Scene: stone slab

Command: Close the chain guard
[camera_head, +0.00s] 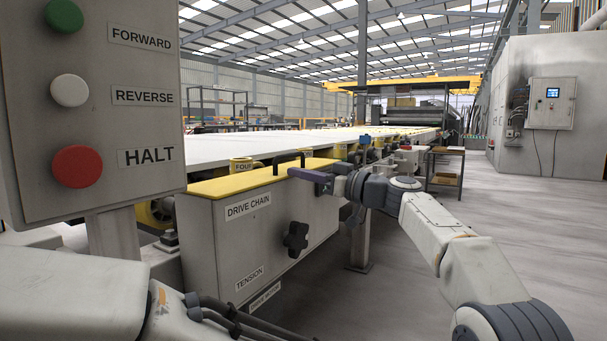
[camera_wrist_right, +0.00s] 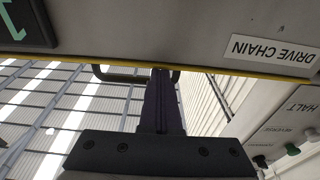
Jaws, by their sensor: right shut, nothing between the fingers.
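The chain guard is a yellow lid (camera_head: 222,186) lying flat along the top of the grey box labelled DRIVE CHAIN (camera_head: 215,240); no gap shows under it from here. A dark bar handle (camera_head: 288,155) stands up from the lid, and it also shows in the right wrist view (camera_wrist_right: 118,78). My right gripper (camera_head: 293,173) is shut and empty, its fingertips at the lid's edge close to the handle. In the right wrist view the fingers (camera_wrist_right: 164,75) overlap the handle; I cannot tell whether they touch it. My left gripper is out of view.
A control panel (camera_head: 110,68) with FORWARD, REVERSE and HALT buttons stands close on the left. A black star knob (camera_head: 295,239) sticks out of the box front. The long white slab (camera_head: 255,143) lies behind the box. The floor on the right (camera_head: 530,220) is clear.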

